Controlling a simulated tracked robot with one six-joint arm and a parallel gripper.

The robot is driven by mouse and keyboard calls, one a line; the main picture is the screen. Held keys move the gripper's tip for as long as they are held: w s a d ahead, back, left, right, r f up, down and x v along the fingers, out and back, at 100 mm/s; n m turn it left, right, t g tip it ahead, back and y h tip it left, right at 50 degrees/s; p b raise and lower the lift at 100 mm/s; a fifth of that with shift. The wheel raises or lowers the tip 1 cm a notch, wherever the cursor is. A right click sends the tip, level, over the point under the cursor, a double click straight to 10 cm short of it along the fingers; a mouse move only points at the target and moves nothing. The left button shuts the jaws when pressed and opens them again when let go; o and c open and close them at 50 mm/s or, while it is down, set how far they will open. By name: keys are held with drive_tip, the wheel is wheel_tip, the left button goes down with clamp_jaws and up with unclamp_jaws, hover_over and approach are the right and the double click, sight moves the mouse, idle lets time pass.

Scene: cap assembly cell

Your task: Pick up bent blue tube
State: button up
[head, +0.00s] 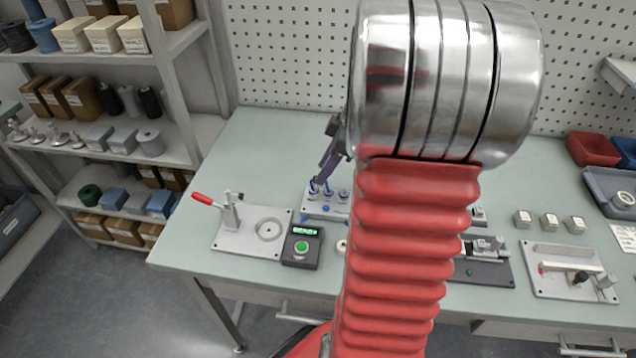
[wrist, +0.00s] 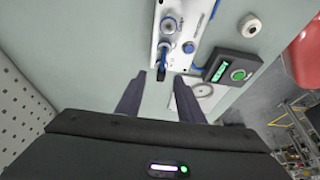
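A pale fixture block (head: 335,209) on the bench has short blue tubes standing on its top, and one blue tube (head: 327,188) shows below my gripper (head: 326,180). In the wrist view the block (wrist: 188,18) is near the top, with a blue tube (wrist: 167,53) at its lower end. My gripper (wrist: 160,75) is open, its two dark fingers apart. The tube's dark end lies between the fingertips in the picture; I cannot tell if they touch it. The tube's bend is too small to make out.
A control box with a green button (head: 302,246) and a plate with a red-handled clamp (head: 232,215) stand left of the block. My red arm hides the bench middle. Other fixtures (head: 570,272) and small grey blocks (head: 549,220) are at right. Shelves (head: 165,60) stand at left.

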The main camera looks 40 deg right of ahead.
drive_tip(key=shift+x, duration=2.3)
drive_tip(key=shift+s, duration=0.1)
drive_tip(key=shift+c, duration=0.6)
clamp_jaws()
